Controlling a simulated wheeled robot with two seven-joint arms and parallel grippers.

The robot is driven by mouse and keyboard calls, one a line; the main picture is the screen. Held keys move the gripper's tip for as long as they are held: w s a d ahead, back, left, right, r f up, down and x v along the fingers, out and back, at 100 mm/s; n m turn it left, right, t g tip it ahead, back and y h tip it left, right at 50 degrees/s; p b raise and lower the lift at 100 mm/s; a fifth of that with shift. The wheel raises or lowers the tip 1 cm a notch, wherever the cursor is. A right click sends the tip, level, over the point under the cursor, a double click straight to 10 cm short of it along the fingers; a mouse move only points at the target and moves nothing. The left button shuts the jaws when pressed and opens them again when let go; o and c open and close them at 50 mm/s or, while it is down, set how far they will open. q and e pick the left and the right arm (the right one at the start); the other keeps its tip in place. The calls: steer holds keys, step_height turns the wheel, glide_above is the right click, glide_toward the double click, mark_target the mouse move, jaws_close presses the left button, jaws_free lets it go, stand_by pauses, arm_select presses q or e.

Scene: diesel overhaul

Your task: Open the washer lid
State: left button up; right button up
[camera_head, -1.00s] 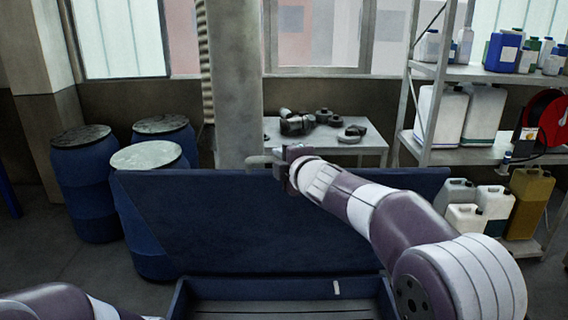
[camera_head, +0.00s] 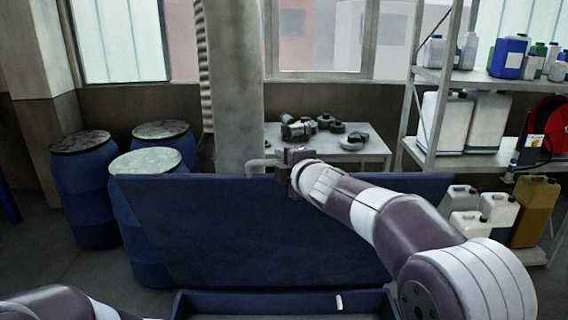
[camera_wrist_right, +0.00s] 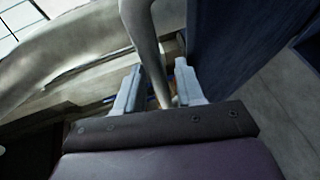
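The washer lid (camera_head: 270,225) is a large dark blue panel. It stands raised and steeply tilted behind the open washer basin (camera_head: 270,302), whose blue rim shows at the bottom of the head view. A grey bar handle (camera_head: 259,163) sticks out at the lid's top edge. My right gripper (camera_head: 285,165) is at this handle. In the right wrist view the bar (camera_wrist_right: 143,35) passes between the two fingers (camera_wrist_right: 159,75), which stand partly closed around it. The lid's blue face (camera_wrist_right: 225,50) is beside the right finger. My left arm shows only at the lower left; its gripper is out of view.
Blue barrels (camera_head: 85,200) stand left of the lid. A grey pillar (camera_head: 235,90) and a table (camera_head: 370,146) with dark metal parts are behind it. A shelf (camera_head: 480,75) with canisters stands at the right, with more canisters (camera_head: 535,205) low down.

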steer(key=shift+f, duration=0.2)
steer(key=shift+s+d, duration=0.1)
steer(key=shift+s, duration=0.2)
steer(key=b+v, duration=0.1)
steer(key=v, duration=1.1)
steer(key=shift+r, duration=0.3)
steer(key=shift+w, duration=0.1)
